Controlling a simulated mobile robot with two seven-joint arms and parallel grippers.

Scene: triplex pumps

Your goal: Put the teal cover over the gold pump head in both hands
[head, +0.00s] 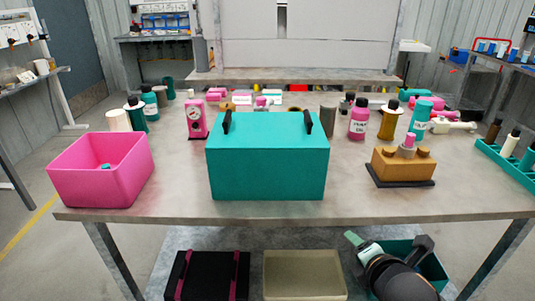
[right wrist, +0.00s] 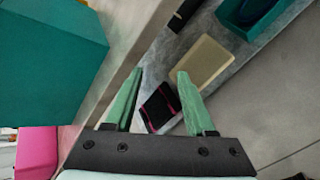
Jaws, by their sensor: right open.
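The teal cover (head: 267,160) stands upright on the front middle of the table, with two black handles on its top edges. It also shows in the right wrist view (right wrist: 45,65). The gold pump head (head: 402,165) sits on a black base to the right of the cover, apart from it, with a grey and pink fitting on top. My right gripper (head: 353,238) is below and in front of the table edge, touching neither. In the right wrist view its green fingers (right wrist: 158,75) are apart with nothing between them. My left gripper is not in view.
A pink bin (head: 100,188) stands left of the cover. Bottles and pump parts crowd the table's back and right. A teal rack (head: 510,168) is at the right edge. Below are a black case (head: 207,276), a cream box (head: 303,277) and a teal bin (head: 432,270).

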